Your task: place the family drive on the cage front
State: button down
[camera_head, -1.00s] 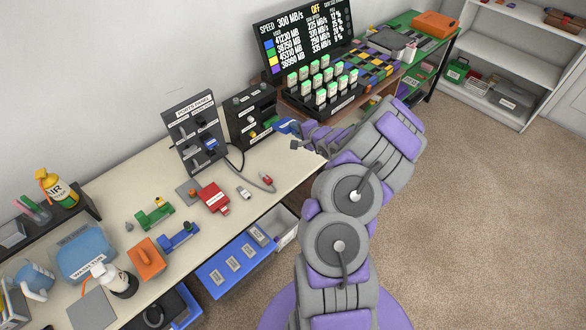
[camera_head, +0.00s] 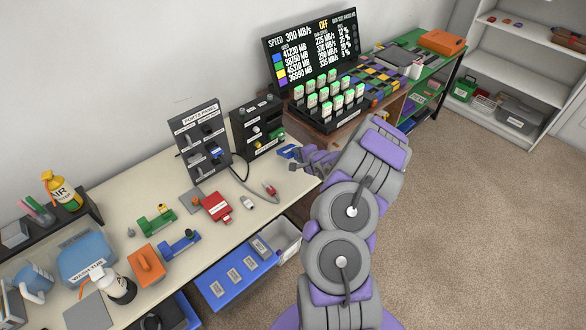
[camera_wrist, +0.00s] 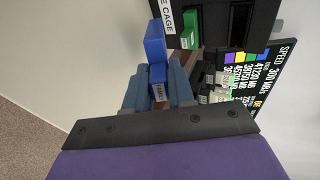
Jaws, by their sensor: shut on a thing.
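In the head view my gripper (camera_head: 298,160) holds the blue drive (camera_head: 287,151) in front of and below right of the black cage (camera_head: 246,128). In the wrist view the dark cage front (camera_wrist: 222,12) fills the top, with part of a "CAGE" label. A green block (camera_wrist: 188,33) sits at that front beside the drive's far end. I cannot tell whether the drive touches the cage.
The ports panel (camera_head: 203,142) stands left of the cage. A cable with a red plug (camera_head: 270,190) lies on the table in front. A rack of green-topped sticks (camera_head: 328,108) and a speed screen (camera_head: 313,54) stand at right.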

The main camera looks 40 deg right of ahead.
jog(key=shift+d+f+b, duration=0.15)
jog(key=shift+f+b, duration=0.6)
jog(key=shift+f, duration=1.2)
jog(key=c, duration=1.1)
grip_release()
jog(key=shift+s, duration=0.1)
jog(key=p+v, duration=0.6)
jog(key=v, duration=0.2)
jog(key=shift+p, duration=0.4)
